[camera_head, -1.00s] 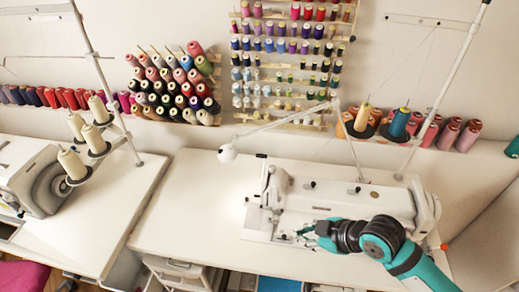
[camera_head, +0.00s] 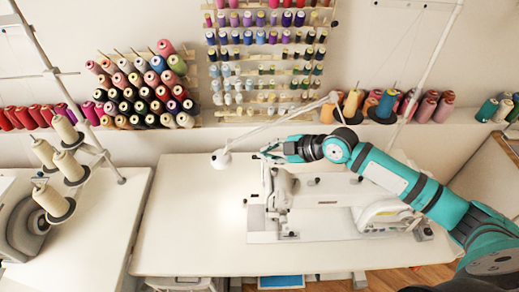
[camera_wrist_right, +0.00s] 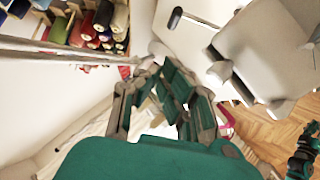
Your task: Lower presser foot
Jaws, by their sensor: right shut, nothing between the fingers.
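The white sewing machine (camera_head: 335,192) stands on the white table, its head end to the left. The needle and presser foot area is at the lower left of the head; the foot itself is too small to make out. My right gripper (camera_head: 266,152) is up at the top left of the machine head, with my arm reaching over the machine from the right. It is shut and empty. In the right wrist view the fingers (camera_wrist_right: 160,78) are drawn together, with a white machine body (camera_wrist_right: 262,48) at the upper right. My left gripper does not show in the head view.
A thin white lamp (camera_head: 221,159) hangs close left of my right gripper. Thread cones (camera_head: 386,104) and a stand pole rise behind the machine. A second sewing table (camera_head: 95,225) with cones stands at left. The main table (camera_head: 190,215) is clear left of the machine.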

